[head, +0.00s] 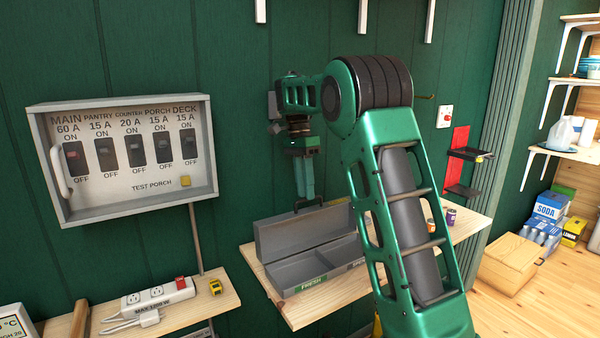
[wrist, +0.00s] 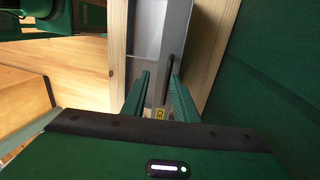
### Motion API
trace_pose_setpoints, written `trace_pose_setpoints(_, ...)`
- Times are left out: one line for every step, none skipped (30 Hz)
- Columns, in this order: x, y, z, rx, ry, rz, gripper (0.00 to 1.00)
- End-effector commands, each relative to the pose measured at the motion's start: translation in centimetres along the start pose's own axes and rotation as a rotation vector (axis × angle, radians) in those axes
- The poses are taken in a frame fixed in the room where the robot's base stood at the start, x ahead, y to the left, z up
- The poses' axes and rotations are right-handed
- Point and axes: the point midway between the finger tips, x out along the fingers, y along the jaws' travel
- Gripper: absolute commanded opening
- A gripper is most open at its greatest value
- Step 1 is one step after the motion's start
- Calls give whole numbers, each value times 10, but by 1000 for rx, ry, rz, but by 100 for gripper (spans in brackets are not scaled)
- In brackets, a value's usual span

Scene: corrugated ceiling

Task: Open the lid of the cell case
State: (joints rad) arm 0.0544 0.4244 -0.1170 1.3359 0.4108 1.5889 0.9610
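The cell case (head: 285,278) is a grey metal box on a wooden shelf. Its lid (head: 300,228) stands raised at the back, and compartments show inside, with a "FRESH" label on the front. A dark handle (head: 309,202) is on the lid's upper edge. My gripper (head: 305,195) points down just above the lid, close to the handle. In the wrist view, the two green fingers (wrist: 161,76) are apart, with the handle (wrist: 168,72) beyond the gap, near the right finger. Contact cannot be told. My arm hides the case's right end.
A breaker panel (head: 199,150) hangs on the green wall at left. A power strip (head: 158,297) and a yellow tape measure (head: 216,287) lie on the lower left shelf. Small cells (head: 450,216) stand on the case's shelf (head: 466,226), right of my arm.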

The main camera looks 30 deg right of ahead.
Motion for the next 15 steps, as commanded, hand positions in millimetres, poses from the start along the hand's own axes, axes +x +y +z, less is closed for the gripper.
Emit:
trace_pose_setpoints(-10, -2, 1, -1, 2, -4, 26)
trace_pose_setpoints(-16, -2, 0, 0, 2, -3, 26)
trace_pose_setpoints(-24, -2, 1, 0, 2, -2, 26)
trace_pose_setpoints(-30, -2, 1, 0, 3, -4, 26)
trace_pose_setpoints(-35, -2, 0, 1, 2, -2, 26)
trace_pose_setpoints(-43, -2, 1, 0, 2, -3, 26)
trace_pose_setpoints(-48, -2, 0, -1, 2, -3, 26)
trace_pose_setpoints(-53, -2, 0, -1, 2, -3, 26)
trace_pose_setpoints(-58, -2, 0, 0, 2, -2, 26)
trace_pose_setpoints(-62, -2, 0, 1, 2, -2, 26)
trace_pose_setpoints(-65, -2, 0, 1, 1, -2, 26)
trace_pose_setpoints(-69, -3, 0, 0, 1, -2, 26)
trace_pose_setpoints(-72, -2, 0, -1, 1, -2, 26)
trace_pose_setpoints(-74, -2, 0, -1, 1, -1, 26)
trace_pose_setpoints(-76, -2, 0, -1, 1, -1, 26)
